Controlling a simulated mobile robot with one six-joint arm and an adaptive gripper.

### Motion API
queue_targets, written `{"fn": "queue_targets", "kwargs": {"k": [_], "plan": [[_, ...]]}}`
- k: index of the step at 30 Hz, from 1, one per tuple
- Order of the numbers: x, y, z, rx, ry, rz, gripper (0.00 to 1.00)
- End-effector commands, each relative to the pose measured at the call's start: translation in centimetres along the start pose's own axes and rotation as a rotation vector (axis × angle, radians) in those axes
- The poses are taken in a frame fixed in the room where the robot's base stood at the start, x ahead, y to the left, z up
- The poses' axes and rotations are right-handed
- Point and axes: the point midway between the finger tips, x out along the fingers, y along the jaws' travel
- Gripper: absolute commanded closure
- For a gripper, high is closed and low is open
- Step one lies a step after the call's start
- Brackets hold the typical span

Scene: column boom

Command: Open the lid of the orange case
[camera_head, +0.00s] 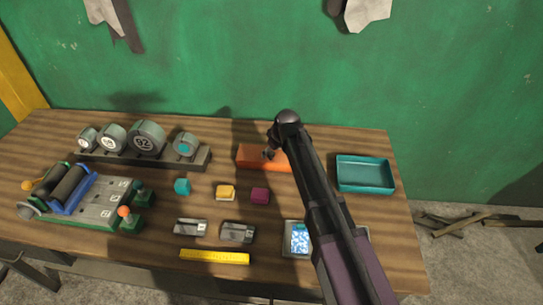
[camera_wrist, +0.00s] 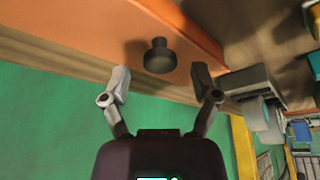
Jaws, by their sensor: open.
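The orange case (camera_head: 249,156) lies at the back middle of the wooden table, partly hidden behind my arm. Its lid looks shut in the head view. In the wrist view the orange surface (camera_wrist: 75,22) fills the upper left, and a dark round knob (camera_wrist: 160,54) stands on it. My gripper (camera_wrist: 161,76) is open, with one finger on each side of the knob's line. The knob sits at the mouth of the gap, and neither finger visibly touches it. In the head view my gripper (camera_head: 270,153) is small and dark at the case.
A teal tray (camera_head: 364,187) stands to the right of my arm. Cyan (camera_head: 182,186), yellow (camera_head: 226,193) and maroon (camera_head: 260,195) blocks lie in front of the case. A rack of round gauges (camera_head: 147,140) stands left, and a green wall (camera_head: 220,60) rises behind the table.

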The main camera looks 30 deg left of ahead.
Motion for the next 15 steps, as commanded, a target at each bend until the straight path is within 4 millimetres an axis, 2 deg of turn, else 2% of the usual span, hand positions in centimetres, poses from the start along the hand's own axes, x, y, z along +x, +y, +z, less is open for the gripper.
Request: {"fn": "queue_targets", "kwargs": {"k": [4, 15], "plan": [[0.73, 0.00, 0.02, 0.000, 0.000, 0.000, 0.22], [0.82, -0.01, -0.02, 0.000, 0.000, 0.000, 0.22]]}}
